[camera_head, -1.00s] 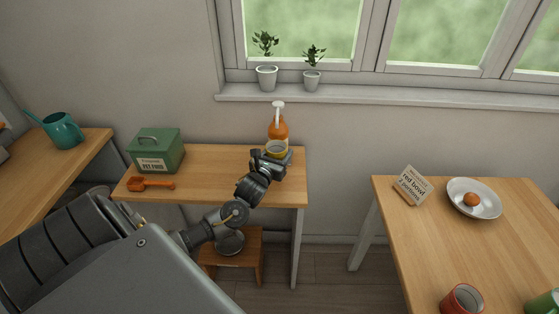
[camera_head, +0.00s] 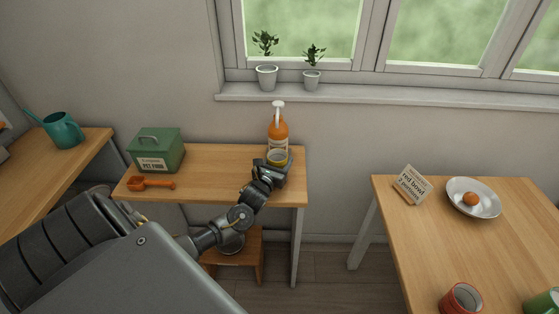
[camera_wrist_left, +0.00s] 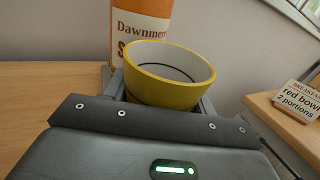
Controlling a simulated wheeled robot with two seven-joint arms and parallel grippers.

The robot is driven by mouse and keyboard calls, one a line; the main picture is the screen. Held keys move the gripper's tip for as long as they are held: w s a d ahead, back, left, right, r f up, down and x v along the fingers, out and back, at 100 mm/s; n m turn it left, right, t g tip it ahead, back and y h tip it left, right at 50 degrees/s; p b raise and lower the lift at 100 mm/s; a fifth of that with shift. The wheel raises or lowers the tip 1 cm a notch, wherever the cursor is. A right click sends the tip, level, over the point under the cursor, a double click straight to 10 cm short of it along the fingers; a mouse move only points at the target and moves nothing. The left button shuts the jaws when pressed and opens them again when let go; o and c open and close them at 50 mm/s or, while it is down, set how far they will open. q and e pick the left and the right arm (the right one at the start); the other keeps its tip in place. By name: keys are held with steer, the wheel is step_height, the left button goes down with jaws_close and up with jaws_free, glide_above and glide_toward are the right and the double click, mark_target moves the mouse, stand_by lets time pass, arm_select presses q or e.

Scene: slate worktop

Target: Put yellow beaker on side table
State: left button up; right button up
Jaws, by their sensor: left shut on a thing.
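The yellow beaker (camera_wrist_left: 165,88) is between the fingers of my left gripper in the left wrist view, upright, with its pale inside showing. In the head view the beaker (camera_head: 278,157) is over the right part of the side table (camera_head: 215,168), just in front of an orange pump bottle (camera_head: 278,132). My left gripper (camera_head: 273,166) is shut on the beaker. The beaker's base is hidden, so I cannot tell if it touches the tabletop. My right gripper is not in view.
The bottle also stands close behind the beaker in the left wrist view (camera_wrist_left: 138,30). A green pet food box (camera_head: 157,150) and an orange scoop (camera_head: 150,183) are on the table's left part. Bare wood lies between box and gripper. Another table (camera_head: 450,235) stands at right.

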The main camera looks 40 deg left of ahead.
arm_select(q)
steer(key=o, duration=1)
steer(key=shift+r, duration=0.2)
steer(key=v, duration=1.2)
steer(key=shift+b, duration=0.3)
steer(key=shift+f, duration=0.1)
